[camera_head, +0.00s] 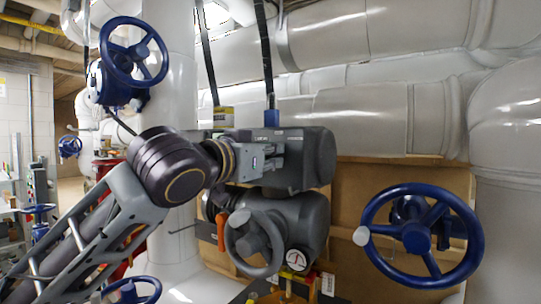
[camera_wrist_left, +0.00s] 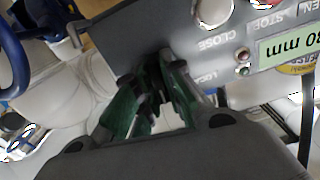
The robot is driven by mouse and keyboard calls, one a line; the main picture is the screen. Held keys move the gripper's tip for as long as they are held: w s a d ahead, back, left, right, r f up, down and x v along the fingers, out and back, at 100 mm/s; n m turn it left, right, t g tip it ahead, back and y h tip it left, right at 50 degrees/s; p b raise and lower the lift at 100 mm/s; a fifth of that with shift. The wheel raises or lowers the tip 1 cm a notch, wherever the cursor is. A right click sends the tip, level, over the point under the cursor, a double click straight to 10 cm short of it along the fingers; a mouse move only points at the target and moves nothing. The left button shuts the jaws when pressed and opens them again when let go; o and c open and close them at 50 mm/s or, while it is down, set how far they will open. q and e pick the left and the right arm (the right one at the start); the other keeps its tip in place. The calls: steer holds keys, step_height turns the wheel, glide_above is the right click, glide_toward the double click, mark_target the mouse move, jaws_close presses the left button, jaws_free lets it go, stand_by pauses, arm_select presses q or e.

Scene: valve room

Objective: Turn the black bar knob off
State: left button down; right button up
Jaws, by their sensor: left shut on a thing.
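My left gripper (camera_head: 275,156) reaches the front of the dark grey valve actuator (camera_head: 313,158) in the head view. In the left wrist view my left gripper's green-padded fingers (camera_wrist_left: 163,78) are at the actuator's control panel (camera_wrist_left: 228,75), close together around a small dark part. This fits the black bar knob, but the fingers hide most of it, so its angle cannot be told. The panel carries the words "CLOSE", "STOP" and "LOCAL" near the fingertips. My right gripper is not in view.
A grey handwheel (camera_head: 254,243) and a gauge (camera_head: 296,260) sit below the actuator. A large blue handwheel (camera_head: 417,237) stands at the right, another (camera_head: 133,52) at the upper left.

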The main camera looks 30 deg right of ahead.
arm_select(q)
steer(key=shift+n, duration=0.5)
steer(key=c, duration=1.6)
jaws_free()
steer(key=shift+o, duration=0.4)
steer(key=v, duration=1.2)
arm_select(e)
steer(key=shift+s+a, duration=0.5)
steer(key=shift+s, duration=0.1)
